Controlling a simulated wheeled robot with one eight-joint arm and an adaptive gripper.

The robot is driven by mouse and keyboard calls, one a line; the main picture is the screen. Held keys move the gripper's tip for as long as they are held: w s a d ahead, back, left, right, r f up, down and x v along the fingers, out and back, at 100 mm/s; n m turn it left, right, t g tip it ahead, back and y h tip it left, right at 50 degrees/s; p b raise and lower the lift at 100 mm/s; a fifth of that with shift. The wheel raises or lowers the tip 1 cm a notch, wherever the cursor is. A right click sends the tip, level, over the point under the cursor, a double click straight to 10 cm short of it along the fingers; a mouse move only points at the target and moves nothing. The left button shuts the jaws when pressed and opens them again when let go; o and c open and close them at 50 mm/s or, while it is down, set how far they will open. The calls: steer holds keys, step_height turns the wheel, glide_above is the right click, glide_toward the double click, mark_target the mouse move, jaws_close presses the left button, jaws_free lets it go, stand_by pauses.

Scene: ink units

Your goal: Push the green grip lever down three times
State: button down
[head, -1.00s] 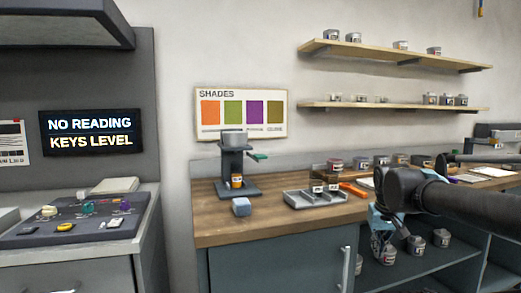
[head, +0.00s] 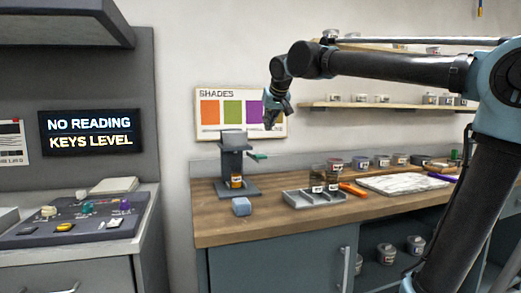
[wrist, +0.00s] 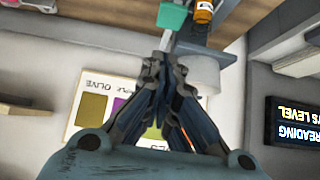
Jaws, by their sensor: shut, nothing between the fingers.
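The green grip lever (head: 258,156) sticks out to the right from the grey stand (head: 236,160) on the wooden counter. In the wrist view the green lever (wrist: 172,15) is at the top, just beyond my fingertips. My gripper (head: 269,124) is shut and empty, pointing down above the lever and a little to its right, with a gap between them. In the wrist view my gripper (wrist: 166,57) shows its fingers together. An orange-labelled jar (head: 237,181) sits at the foot of the stand; it also shows in the wrist view (wrist: 203,12).
A grey compartment tray (head: 313,198) with jars stands to the right. The shades chart (head: 209,112) hangs on the wall behind. A dark screen (head: 91,132) reads "NO READING KEYS LEVEL".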

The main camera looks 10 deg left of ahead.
steer(key=shift+a+r, duration=0.4)
steer(key=shift+a, duration=0.25)
glide_above(260, 155)
steer(key=f, duration=0.7)
steer(key=shift+s+f, duration=0.15)
steer(key=shift+s, duration=0.15)
step_height(260, 155, down, 2)
steer(key=shift+s+d+f, duration=0.1)
steer(key=shift+f, duration=0.8)
steer(key=shift+f, duration=0.15)
